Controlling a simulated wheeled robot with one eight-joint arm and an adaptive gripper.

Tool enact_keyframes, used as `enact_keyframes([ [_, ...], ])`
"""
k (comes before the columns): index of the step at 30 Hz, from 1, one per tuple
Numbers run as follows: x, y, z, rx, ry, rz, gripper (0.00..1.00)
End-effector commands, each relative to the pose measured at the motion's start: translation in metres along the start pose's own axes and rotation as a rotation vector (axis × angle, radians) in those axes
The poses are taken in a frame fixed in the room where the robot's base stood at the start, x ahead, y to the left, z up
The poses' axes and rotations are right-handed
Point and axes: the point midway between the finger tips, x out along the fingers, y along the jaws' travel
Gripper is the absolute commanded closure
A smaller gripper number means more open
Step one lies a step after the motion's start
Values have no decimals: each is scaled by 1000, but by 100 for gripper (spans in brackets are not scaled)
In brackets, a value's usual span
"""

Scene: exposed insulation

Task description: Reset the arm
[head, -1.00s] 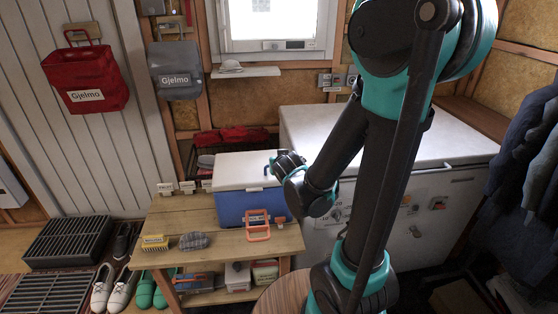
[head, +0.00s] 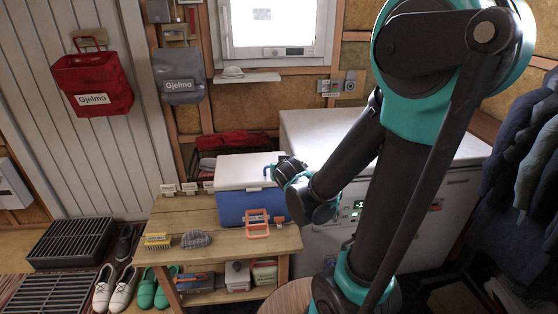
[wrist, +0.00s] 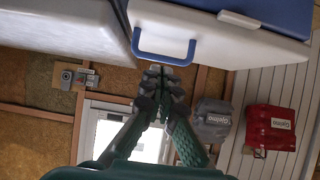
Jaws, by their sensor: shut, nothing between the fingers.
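My gripper (wrist: 163,78) shows in the wrist view with its two dark grey fingers together and nothing between them. In that view, the fingertips end just below the blue handle (wrist: 192,52) of the cooler (wrist: 235,40); I cannot tell if they touch it. In the head view, my arm bends down from the upper right and its end is by the right end of the blue and white cooler (head: 240,205). The fingers are not clear in the head view.
The cooler stands on a wooden table (head: 225,240) with an orange-handled item (head: 257,222), a yellow brush (head: 157,241) and a grey brush (head: 196,239). A white chest freezer (head: 310,130) stands behind my arm. Jackets (head: 525,160) hang at the right. Shoes (head: 113,288) are on the floor.

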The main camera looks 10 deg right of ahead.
Motion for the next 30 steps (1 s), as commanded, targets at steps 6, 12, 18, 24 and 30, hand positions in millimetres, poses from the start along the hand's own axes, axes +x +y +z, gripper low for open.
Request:
enact_keyframes([
  [6,-16,0,29,-1,0,-1,100],
  [12,-24,1,41,0,-3,2,100],
  [18,-33,34,64,0,-119,67,100],
  [24,-68,78,119,-4,-393,113,100],
  [30,-107,88,162,-6,-609,54,100],
])
